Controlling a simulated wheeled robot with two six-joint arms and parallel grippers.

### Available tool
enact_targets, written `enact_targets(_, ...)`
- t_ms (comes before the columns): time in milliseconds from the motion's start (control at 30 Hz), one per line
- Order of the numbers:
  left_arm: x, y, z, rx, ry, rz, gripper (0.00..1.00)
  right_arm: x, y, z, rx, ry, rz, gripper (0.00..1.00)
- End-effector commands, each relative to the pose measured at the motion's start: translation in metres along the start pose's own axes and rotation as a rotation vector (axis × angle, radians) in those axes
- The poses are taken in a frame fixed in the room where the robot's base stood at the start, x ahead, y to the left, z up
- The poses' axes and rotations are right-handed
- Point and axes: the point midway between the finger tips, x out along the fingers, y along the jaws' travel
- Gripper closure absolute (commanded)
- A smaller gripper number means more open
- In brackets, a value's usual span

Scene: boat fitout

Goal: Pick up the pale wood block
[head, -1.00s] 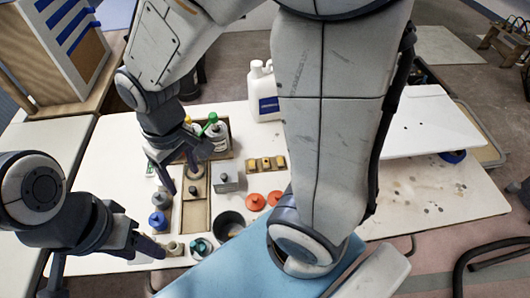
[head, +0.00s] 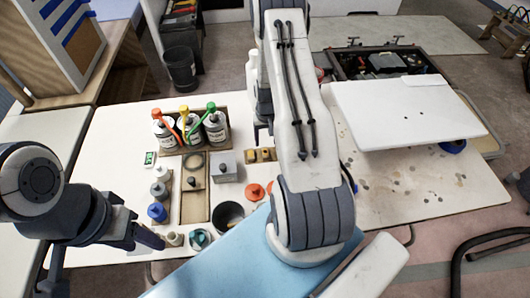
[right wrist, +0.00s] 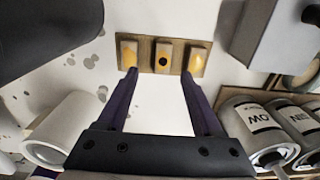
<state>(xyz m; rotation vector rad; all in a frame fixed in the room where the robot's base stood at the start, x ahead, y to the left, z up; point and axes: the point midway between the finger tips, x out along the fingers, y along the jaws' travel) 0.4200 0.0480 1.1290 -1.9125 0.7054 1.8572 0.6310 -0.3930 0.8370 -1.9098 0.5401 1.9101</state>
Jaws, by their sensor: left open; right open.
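I cannot tell which one the task means. In the head view the blocks (head: 261,155) are just left of my right arm. My right gripper (right wrist: 159,76) is open and empty, its fingertips at the near edge of the holder, roughly below the two outer blocks. My left gripper (head: 110,262) is open at the table's lower left, away from the blocks.
A grey box (head: 224,166) stands left of the blocks, and labelled bottles (head: 190,128) stand in a wooden crate behind it. Orange discs (head: 256,191) and a dark cup (head: 228,214) lie nearer. A white jug (right wrist: 64,130) is close to my right gripper.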

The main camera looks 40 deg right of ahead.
Motion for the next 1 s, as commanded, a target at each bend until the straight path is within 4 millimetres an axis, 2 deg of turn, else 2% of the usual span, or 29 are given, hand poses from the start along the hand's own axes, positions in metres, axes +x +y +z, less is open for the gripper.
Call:
enact_targets(233, -0.008, 0.001, 0.000, 0.000, 0.000, 0.000, 0.47, 0.015, -0.002, 0.001, -0.002, -0.002, 0.000, 0.32)
enact_targets(400, -0.020, 0.002, -0.001, -0.001, 0.000, 0.000, 0.47, 0.037, -0.005, 0.003, -0.002, -0.004, 0.000, 0.32)
enact_targets(600, -0.023, 0.002, -0.001, -0.001, 0.000, 0.000, 0.47, 0.058, -0.005, 0.002, -0.001, -0.002, 0.000, 0.32)
enact_targets(867, -0.022, 0.002, -0.001, -0.001, 0.000, 0.000, 0.47, 0.060, -0.004, 0.001, -0.001, 0.000, 0.000, 0.32)
enact_targets(1000, -0.022, 0.002, -0.001, -0.001, 0.000, 0.000, 0.47, 0.060, -0.004, 0.001, -0.001, 0.000, 0.000, 0.86)
